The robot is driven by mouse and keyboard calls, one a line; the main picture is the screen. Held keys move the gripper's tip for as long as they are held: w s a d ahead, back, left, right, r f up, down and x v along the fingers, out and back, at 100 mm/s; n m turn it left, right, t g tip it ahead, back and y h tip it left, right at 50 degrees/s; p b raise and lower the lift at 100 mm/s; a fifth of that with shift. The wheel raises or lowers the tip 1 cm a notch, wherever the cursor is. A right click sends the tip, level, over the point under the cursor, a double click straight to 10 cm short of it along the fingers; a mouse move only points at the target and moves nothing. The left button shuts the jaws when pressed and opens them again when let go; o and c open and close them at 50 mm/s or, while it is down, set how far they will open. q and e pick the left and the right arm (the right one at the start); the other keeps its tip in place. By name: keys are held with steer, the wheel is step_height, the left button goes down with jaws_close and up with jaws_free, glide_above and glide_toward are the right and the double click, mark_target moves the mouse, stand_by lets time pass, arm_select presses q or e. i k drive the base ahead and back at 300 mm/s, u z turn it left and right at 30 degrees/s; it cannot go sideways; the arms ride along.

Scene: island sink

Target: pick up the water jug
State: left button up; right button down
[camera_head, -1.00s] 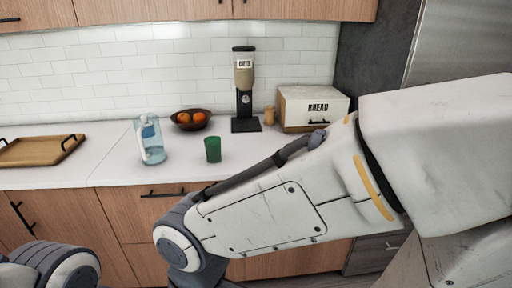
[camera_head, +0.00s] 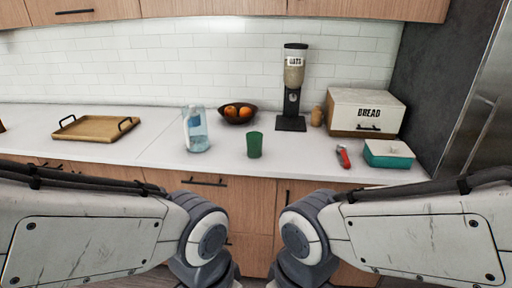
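The water jug (camera_head: 197,130) is a clear, bluish jug with a white part on its left side. It stands upright on the white counter, left of a green cup (camera_head: 254,145). Nothing touches it. Both my arms reach in low, in front of the counter, with their elbow joints near the middle of the picture. Neither of my grippers can be seen; both are out of the frame.
A wooden tray (camera_head: 97,129) with dark handles lies on the left. Behind the jug is a bowl of oranges (camera_head: 237,113). An oats dispenser (camera_head: 292,90), bread box (camera_head: 364,113), red-handled item (camera_head: 343,156) and teal container (camera_head: 388,154) stand to the right. Counter (camera_head: 160,152) beside the jug is clear.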

mark_target(195, 126)
steer(key=z, duration=0.05)
steer(key=k, duration=0.45)
steer(key=u, duration=0.55)
steer(key=i, duration=1.85)
steer(key=z, duration=0.7)
